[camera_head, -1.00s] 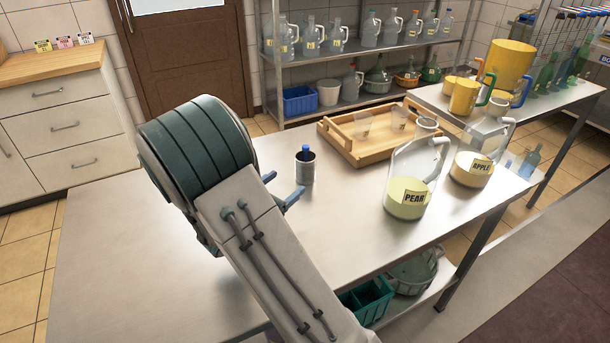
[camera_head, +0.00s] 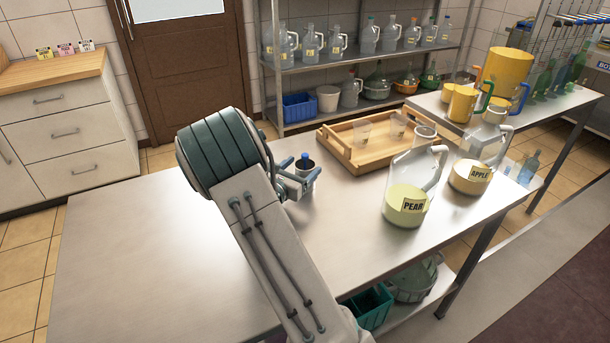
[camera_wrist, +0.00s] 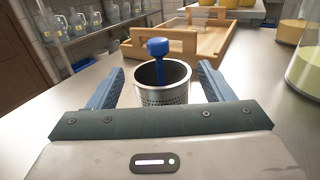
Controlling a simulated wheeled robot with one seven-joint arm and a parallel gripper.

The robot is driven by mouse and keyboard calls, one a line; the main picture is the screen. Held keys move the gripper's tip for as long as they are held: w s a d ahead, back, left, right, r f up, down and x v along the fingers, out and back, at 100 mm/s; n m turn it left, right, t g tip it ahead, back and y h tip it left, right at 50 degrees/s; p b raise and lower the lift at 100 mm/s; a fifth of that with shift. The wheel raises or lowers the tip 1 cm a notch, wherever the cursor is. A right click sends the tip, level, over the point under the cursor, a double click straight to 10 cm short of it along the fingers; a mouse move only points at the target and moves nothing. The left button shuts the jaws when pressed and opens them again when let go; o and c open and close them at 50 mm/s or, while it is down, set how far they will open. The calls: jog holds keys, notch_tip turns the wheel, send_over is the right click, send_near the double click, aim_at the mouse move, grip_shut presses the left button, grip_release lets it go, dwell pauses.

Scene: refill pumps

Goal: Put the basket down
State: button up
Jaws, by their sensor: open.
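A small metal basket (camera_wrist: 163,96) with a perforated wall stands upright on the steel table (camera_head: 130,255). A blue-knobbed tool (camera_wrist: 158,50) stands in it; its lower end is hidden inside. My gripper (camera_wrist: 160,68) is open, with one blue finger on each side of the basket. A gap shows between the basket and the fingers. In the head view the basket (camera_head: 305,166) is partly hidden behind my gripper (camera_head: 300,182).
A wooden tray (camera_head: 357,157) with clear cups lies behind the basket. The PEAR jug (camera_head: 405,205) and the APPLE jug (camera_head: 470,178) stand to the right. The table's left part is clear.

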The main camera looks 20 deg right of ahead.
jog(key=shift+x, duration=0.85)
jog(key=c, duration=1.2)
jog(key=shift+o, duration=0.2)
jog(key=shift+r, duration=0.1)
